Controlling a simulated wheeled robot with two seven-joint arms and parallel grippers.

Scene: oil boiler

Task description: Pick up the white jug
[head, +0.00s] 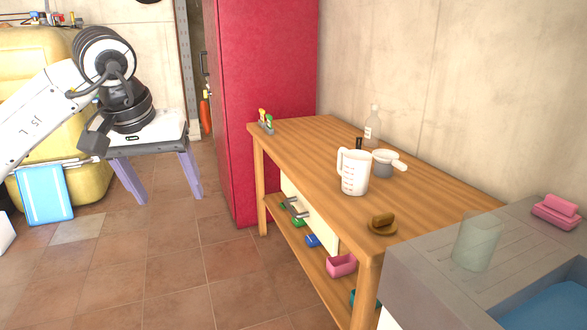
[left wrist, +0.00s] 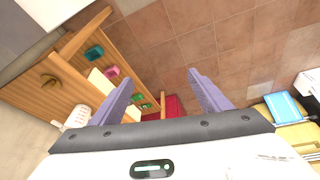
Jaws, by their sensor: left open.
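The white jug (head: 355,174), with dark measuring marks and a handle on its left, stands upright on the wooden workbench (head: 300,143). In the left wrist view the jug (left wrist: 77,117) shows at the left, partly cut by my gripper. My left gripper (head: 169,197) is at the left of the head view, over the tiled floor, fingers pointing down. It is well apart from the jug. In the left wrist view its two purple fingers (left wrist: 161,77) are spread with nothing between them. My right gripper is not in view.
Behind the jug are a white pot with a handle (head: 384,167) and a clear bottle (head: 372,127). A brown brush-like object (head: 382,222) lies nearer. A tall red cabinet (head: 268,90) stands left of the bench. A grey sink unit (head: 430,250) holds a glass (head: 476,243).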

